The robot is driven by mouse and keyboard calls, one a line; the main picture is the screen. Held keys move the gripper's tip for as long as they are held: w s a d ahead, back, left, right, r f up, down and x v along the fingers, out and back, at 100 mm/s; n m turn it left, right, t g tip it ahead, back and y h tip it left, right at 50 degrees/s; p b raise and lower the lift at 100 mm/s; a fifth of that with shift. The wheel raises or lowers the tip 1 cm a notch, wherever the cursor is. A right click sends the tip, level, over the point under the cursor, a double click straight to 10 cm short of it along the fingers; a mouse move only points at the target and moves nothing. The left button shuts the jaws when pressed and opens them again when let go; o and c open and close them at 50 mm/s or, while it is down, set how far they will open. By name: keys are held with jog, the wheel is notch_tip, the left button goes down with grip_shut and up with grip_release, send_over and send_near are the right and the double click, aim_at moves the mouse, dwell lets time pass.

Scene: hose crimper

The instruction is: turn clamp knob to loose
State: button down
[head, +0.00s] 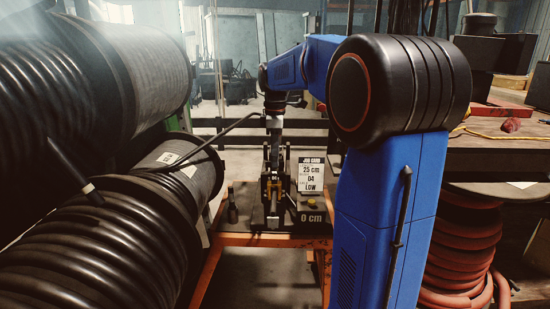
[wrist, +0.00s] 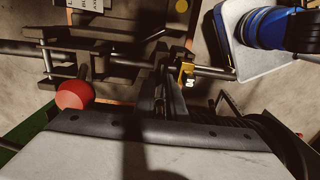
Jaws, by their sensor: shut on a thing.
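My gripper (head: 272,180) points down over the crimper bench (head: 245,212) in the middle of the head view. In the wrist view its dark fingers (wrist: 166,80) are close together. They are shut on a small part at the crimper, which I take to be the clamp knob; the fingers mostly hide it, so its setting cannot be read. A brass-coloured piece (wrist: 187,73) on a horizontal rod shows right beside the fingers. A round red knob or handle end (wrist: 74,94) lies apart, to the left of the fingers.
A job card (head: 311,172) reads 25 cm, 04, LOW. A display (head: 311,218) below it reads 0 cm. Large hose reels (head: 95,235) crowd the left. A wooden table (head: 500,160) and red hose coils (head: 465,240) stand at the right.

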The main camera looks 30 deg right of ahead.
jog(key=shift+r, duration=0.1)
dwell(0.4)
jog(key=c, duration=1.8)
grip_release()
notch_tip(320, 180, up, 17)
jog(key=shift+r, duration=0.15)
